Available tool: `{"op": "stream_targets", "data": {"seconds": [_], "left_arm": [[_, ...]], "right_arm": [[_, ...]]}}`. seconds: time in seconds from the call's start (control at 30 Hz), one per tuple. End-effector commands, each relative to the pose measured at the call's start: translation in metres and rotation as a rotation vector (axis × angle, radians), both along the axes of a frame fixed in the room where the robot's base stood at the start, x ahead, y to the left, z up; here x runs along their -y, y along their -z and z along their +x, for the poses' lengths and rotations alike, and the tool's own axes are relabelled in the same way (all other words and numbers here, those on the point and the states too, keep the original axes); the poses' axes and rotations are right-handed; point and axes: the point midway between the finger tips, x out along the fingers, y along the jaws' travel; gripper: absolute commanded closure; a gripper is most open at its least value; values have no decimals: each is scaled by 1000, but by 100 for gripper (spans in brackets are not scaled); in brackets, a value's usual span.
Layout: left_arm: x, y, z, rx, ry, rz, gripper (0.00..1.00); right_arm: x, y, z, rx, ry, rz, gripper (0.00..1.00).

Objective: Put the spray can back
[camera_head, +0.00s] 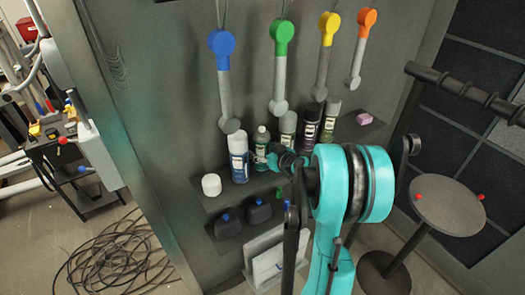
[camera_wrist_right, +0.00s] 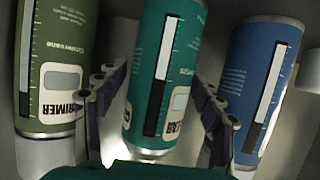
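A teal-green spray can (camera_wrist_right: 162,75) sits between the two fingers of my right gripper (camera_wrist_right: 160,105) in the wrist view, which shows the labels upside down. Narrow gaps show between the fingers and the can, so the gripper looks open around it; contact at the fingertips is unclear. In the head view the green can (camera_head: 261,147) is upright on the wall shelf, between a blue can and an olive can. My left gripper is not in view.
The blue can (camera_head: 238,158) and olive can (camera_head: 288,131) stand close on either side. Darker cans (camera_head: 310,128) stand farther right, then a pink block (camera_head: 364,119). A white round object (camera_head: 211,185) is at the shelf's left end. Colored-head tools (camera_head: 224,80) hang above.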

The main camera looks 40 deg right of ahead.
Motion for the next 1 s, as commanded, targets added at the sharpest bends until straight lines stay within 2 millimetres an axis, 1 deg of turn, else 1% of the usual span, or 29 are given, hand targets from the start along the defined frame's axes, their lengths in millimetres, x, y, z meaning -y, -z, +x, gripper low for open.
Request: {"op": "stream_targets", "data": {"seconds": [0.27,0.37,0.47,0.8,0.9,1.0], "left_arm": [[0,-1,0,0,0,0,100],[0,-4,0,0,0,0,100],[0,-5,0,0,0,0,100],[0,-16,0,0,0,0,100],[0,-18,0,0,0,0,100],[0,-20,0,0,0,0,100]], "right_arm": [[0,-1,0,0,0,0,24],[0,-4,0,0,0,0,24],[0,-8,-12,1,3,1,24],[-8,-37,-79,1,4,0,24],[-10,-43,-94,0,4,1,24],[-11,-46,-104,0,1,1,24]]}}
